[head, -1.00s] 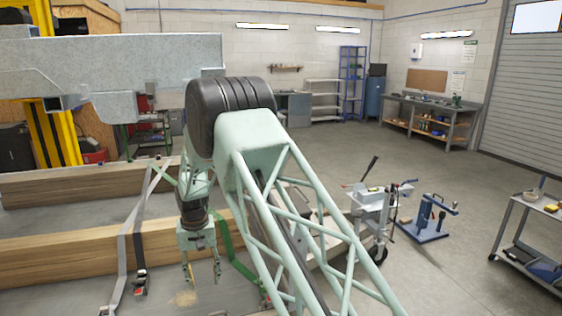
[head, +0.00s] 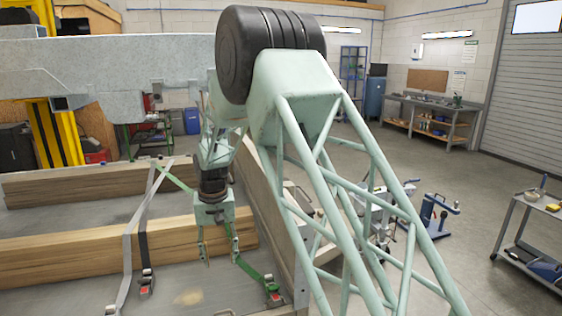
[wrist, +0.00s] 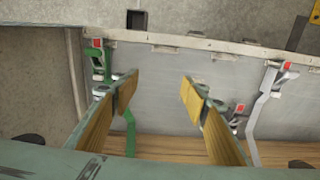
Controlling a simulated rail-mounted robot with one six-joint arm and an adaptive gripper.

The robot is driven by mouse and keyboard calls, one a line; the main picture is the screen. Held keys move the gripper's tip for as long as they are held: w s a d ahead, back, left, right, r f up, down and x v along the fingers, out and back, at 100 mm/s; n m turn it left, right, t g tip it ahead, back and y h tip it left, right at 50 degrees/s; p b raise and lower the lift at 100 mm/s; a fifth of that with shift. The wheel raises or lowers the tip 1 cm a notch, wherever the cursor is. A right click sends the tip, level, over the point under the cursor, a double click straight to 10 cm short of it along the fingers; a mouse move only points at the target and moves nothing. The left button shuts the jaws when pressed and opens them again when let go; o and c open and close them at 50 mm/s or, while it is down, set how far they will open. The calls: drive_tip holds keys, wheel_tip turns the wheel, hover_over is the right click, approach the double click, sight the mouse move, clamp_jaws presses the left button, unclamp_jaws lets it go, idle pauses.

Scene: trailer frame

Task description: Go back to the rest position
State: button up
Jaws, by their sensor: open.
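My gripper (head: 220,247) hangs from my pale green arm over the near wooden beam and the trailer bed. Its two fingers point down, apart, with nothing between them. In the wrist view my gripper (wrist: 155,90) shows two yellow-padded fingers spread open above the bed. In the head view the green strap (head: 250,272) runs just right of the fingers, down to a buckle with a red part. I cannot tell whether the right finger touches the strap.
The near wooden beam (head: 70,257) and far beam (head: 75,185) lie across the trailer bed (head: 215,290). A grey strap (head: 127,265) and a black strap lie left of my gripper. A tool cart (head: 530,240) stands at right. Open floor lies between the cart and workbench (head: 430,115).

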drive_tip(key=s+d+r+m+t, duration=0.1)
drive_tip(key=s+d+r, duration=0.8)
drive_tip(key=d+r, duration=0.45)
drive_tip(key=s+d+r+m+t, duration=0.1)
drive_tip(key=s+d+r, duration=0.8)
drive_tip(key=d+r, duration=0.45)
drive_tip(key=s+d+r, duration=0.3)
drive_tip(key=s+d, duration=0.1)
drive_tip(key=s, duration=0.4)
drive_tip(key=s+d+r, duration=0.3)
drive_tip(key=s+d, duration=0.2)
drive_tip(key=s, duration=0.3)
drive_tip(key=s+d+f, duration=0.1)
drive_tip(key=s+d, duration=0.1)
drive_tip(key=s, duration=0.6)
drive_tip(key=s+d+f+m+t, duration=0.1)
drive_tip(key=s+d, duration=0.2)
drive_tip(key=s, duration=0.6)
drive_tip(key=shift+s+d+f+t, duration=0.2)
drive_tip(key=shift+d+t, duration=0.1)
